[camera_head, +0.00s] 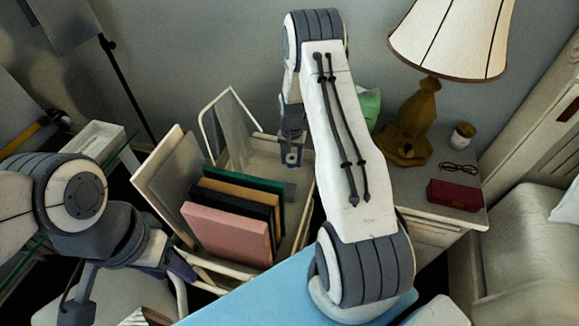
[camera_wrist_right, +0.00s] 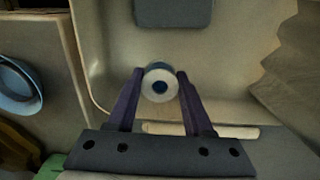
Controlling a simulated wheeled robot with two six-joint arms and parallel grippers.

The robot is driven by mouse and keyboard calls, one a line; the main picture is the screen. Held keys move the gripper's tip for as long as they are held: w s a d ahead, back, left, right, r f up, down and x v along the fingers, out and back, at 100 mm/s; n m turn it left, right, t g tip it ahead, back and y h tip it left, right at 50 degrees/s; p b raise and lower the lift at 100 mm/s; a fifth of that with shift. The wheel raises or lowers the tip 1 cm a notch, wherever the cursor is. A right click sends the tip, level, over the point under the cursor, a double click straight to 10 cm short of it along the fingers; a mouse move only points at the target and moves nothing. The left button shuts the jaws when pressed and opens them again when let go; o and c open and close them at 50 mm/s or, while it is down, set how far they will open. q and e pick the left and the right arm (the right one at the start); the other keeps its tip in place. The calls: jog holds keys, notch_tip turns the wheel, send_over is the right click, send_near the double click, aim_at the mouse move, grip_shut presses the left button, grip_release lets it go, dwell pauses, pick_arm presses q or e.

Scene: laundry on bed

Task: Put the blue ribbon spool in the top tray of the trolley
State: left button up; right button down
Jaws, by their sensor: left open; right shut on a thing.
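The blue ribbon spool (camera_wrist_right: 160,84), with pale round ends and a blue centre, is held between the fingertips of my right gripper (camera_wrist_right: 159,92) in the right wrist view. My right gripper (camera_head: 291,154) is over the cream top tray of the trolley (camera_head: 262,163), to the right of the books. The tray floor shows beyond the spool (camera_wrist_right: 215,62); I cannot tell whether the spool touches it. In the head view the spool is not clearly visible. My left gripper (camera_head: 182,267) is open and empty, beside the trolley's near left side.
Several upright books and folders (camera_head: 228,233) fill the trolley's near left part. A nightstand (camera_head: 412,185) at the right carries a lamp (camera_head: 409,130), a jar (camera_head: 462,137), glasses (camera_head: 458,168) and a dark red box (camera_head: 454,195). A blue surface (camera_head: 270,294) lies in front.

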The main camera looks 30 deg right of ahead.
aim_at(290, 173)
jog(key=shift+w+a+f, duration=0.15)
jog(key=shift+w+f, duration=0.05)
notch_tip(290, 173, down, 4)
jog(key=shift+r+p, duration=0.1)
jog(key=shift+p, duration=0.2)
jog(key=shift+f, duration=0.25)
jog(key=shift+c, duration=1.5)
grip_release()
